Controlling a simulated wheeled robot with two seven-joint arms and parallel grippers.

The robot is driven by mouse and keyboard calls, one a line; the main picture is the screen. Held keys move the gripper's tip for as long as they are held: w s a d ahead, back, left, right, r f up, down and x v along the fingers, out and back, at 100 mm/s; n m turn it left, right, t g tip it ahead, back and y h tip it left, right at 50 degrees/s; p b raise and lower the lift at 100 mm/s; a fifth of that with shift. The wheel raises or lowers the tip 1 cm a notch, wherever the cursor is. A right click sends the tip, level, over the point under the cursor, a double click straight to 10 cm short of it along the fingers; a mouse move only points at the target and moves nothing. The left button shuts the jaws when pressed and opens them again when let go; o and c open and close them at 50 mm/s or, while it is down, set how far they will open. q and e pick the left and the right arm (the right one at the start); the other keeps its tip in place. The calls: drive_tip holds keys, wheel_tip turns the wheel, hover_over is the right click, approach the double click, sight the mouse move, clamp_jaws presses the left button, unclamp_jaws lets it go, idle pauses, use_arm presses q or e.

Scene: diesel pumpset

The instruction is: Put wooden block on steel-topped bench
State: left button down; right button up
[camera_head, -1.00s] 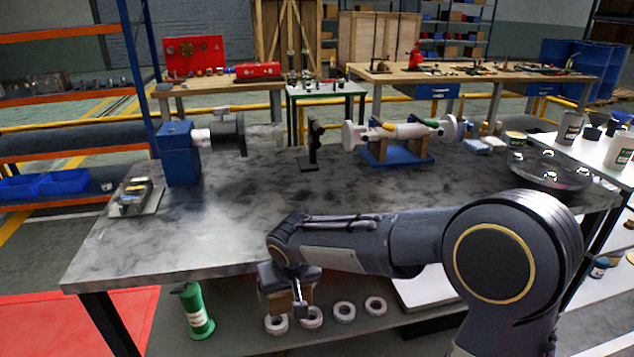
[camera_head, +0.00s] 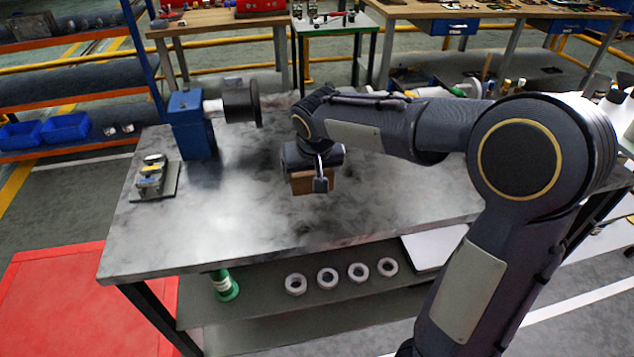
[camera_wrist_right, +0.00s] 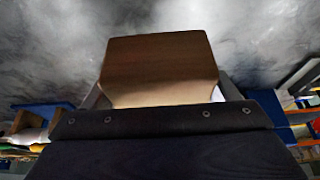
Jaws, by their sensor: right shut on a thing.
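The wooden block (camera_head: 301,184) is brown and held in my right gripper (camera_head: 318,183), over the steel-topped bench (camera_head: 250,222). The right gripper is shut on it. In the right wrist view the block (camera_wrist_right: 160,62) fills the upper middle, with the mottled grey bench top (camera_wrist_right: 265,40) behind it. I cannot tell exactly how far the block is above the top. My right arm hides part of the bench's back and right side. My left gripper is not in view.
A blue vice-like stand with a dark disc (camera_head: 191,128) and a small tool tray (camera_head: 153,178) stand at the bench's left. The bench's front left is clear.

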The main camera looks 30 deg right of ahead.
hover_over(316, 196)
drive_tip(key=f, duration=0.5)
drive_tip(key=shift+s+a+f, duration=0.1)
drive_tip(key=shift+s+a, duration=0.1)
drive_tip(key=shift+s+x, duration=0.2)
drive_tip(key=shift+x, duration=0.75)
drive_tip(key=shift+s+x, duration=0.2)
drive_tip(key=shift+x, duration=0.7)
drive_tip(key=shift+f, duration=0.25)
drive_tip(key=shift+f+b, duration=0.15)
drive_tip(key=shift+b, duration=0.15)
drive_tip(key=o, duration=1)
